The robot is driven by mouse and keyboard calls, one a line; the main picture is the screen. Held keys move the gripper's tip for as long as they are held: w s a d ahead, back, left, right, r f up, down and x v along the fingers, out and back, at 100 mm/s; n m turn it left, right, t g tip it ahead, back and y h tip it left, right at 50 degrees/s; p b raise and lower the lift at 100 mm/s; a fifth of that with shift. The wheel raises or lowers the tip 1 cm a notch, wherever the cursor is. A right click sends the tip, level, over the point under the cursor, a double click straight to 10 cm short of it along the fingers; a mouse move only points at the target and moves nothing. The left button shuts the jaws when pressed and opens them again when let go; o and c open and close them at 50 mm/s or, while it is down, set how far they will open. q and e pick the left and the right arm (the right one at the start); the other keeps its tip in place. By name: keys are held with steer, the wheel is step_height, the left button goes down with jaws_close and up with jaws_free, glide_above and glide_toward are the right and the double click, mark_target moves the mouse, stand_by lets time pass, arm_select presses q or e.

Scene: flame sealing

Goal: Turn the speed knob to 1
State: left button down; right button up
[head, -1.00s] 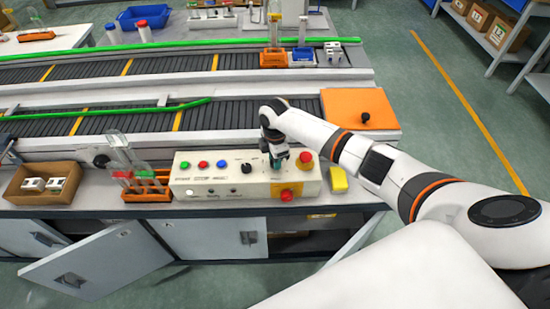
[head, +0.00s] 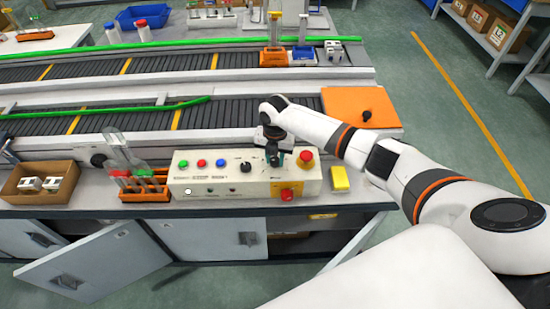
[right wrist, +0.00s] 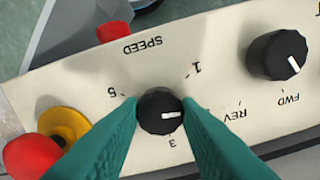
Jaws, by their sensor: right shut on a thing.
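The speed knob (right wrist: 160,111) is a round black dial with a white pointer mark, under the upside-down word SPEED in the right wrist view. Its mark points to the right of that picture, between the printed 1 at upper right and the 3 below. My right gripper (right wrist: 158,108) has its green fingers on both sides of the knob and is shut on it. In the head view, my right gripper (head: 273,157) is over the right part of the white control panel (head: 215,176) and hides the knob. My left gripper is not in view.
A black FWD/REV knob (right wrist: 277,56) is close beside the speed knob. A yellow block (head: 340,178) and an orange tube rack (head: 145,185) flank the panel.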

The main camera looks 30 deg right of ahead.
mark_target(275, 160)
steer(key=n+b, duration=0.1)
steer(key=n, duration=0.3)
steer(key=shift+n, duration=0.3)
steer(key=shift+n+b, duration=0.45)
steer(key=shift+n, duration=1.05)
steer(key=o, duration=1)
steer(key=shift+c, duration=0.2)
step_height(275, 160, up, 12)
steer(key=b, duration=0.2)
